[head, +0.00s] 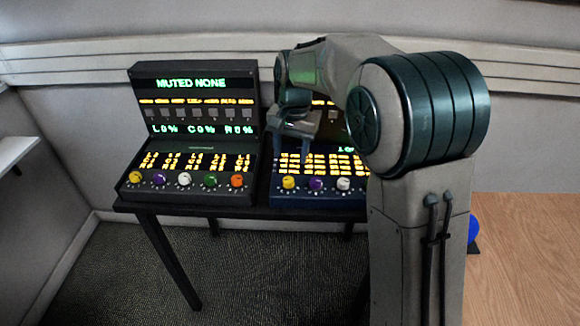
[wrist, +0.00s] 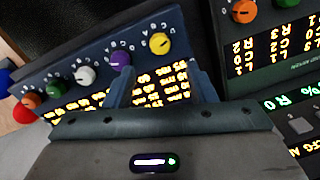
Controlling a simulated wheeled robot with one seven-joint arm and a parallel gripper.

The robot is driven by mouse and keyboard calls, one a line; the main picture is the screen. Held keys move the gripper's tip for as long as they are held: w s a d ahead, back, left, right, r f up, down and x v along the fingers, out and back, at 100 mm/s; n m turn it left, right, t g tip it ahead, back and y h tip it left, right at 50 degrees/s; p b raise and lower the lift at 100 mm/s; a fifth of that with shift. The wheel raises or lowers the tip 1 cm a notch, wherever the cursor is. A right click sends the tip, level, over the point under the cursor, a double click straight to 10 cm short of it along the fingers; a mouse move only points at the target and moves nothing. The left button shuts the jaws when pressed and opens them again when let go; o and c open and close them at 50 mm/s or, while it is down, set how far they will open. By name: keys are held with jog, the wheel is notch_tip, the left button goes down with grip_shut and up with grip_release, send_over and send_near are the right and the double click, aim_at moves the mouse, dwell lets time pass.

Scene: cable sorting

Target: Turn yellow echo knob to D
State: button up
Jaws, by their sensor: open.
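A yellow knob (head: 288,182) sits at the left end of the knob row on the right, blue console (head: 310,201). In the wrist view this yellow knob (wrist: 160,43) is beyond my fingertips, roughly between them and apart from them. Small letters ring it, but its pointer setting is too small to read. Another yellow knob (head: 135,177) is on the left console (head: 185,196). I cannot read which one is labelled echo. My gripper (head: 297,132) is open and empty above the right console; it also shows in the wrist view (wrist: 162,80).
A purple knob (wrist: 120,60) and a white knob (wrist: 85,76) are beside the yellow one, with green and orange further along. The left console's orange knob (wrist: 244,11) is close by. Both consoles stand on a dark table (head: 155,222). My arm hides part of the right console.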

notch_tip(320, 180, up, 5)
jog(key=shift+d+f, duration=0.1)
dwell(0.4)
jog(key=s+d+f+n+t, duration=0.1)
jog(key=s+d+f, duration=0.1)
jog(key=s+d, duration=0.5)
jog(key=s+d+f+n+t, duration=0.1)
jog(key=s+d, duration=0.7)
jog(key=s, duration=1)
jog(key=shift+f+n+t+h, duration=0.3)
jog(key=shift+f+n, duration=0.5)
jog(key=shift+f, duration=0.15)
jog(key=shift+s, duration=0.1)
